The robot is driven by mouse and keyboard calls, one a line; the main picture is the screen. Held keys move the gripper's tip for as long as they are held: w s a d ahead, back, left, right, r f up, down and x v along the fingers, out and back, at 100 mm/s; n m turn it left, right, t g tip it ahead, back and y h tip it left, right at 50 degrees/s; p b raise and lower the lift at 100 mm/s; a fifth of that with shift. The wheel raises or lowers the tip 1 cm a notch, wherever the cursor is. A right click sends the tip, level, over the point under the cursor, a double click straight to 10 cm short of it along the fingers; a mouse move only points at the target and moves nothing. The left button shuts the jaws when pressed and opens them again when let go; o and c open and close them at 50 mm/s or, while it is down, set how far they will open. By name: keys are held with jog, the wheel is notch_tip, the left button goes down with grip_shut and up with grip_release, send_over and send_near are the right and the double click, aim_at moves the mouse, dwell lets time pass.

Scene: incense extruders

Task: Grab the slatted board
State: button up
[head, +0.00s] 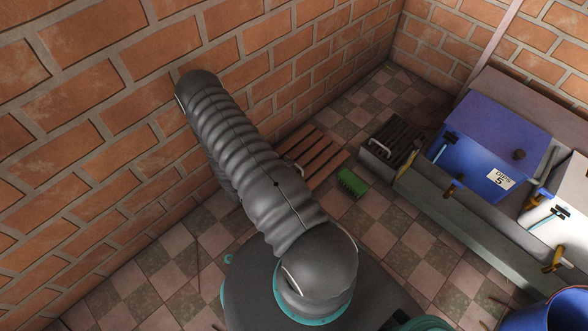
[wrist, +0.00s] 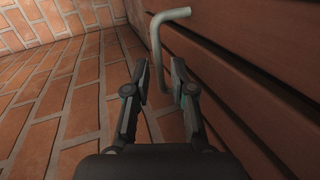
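The slatted board (head: 322,152) is reddish brown with dark gaps between its slats. In the head view it lies low beside the brick wall, partly hidden behind my arm. In the wrist view the board (wrist: 255,60) fills the right side, close to my gripper. A grey bent metal handle (wrist: 157,45) stands out from it. My gripper (wrist: 161,82) is open, with one finger on each side of the handle's bar and visible gaps beside it. My gripper is hidden behind my arm in the head view.
A green brush (head: 352,182) lies on the checkered floor near the board. A dark slatted box (head: 393,140) stands to its right. The brick wall (head: 110,120) borders the left.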

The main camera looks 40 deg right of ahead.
aim_at(294, 167)
jog(key=shift+x, duration=1.85)
jog(key=shift+w+r, duration=0.1)
grip_shut()
jog(key=shift+r, duration=0.15)
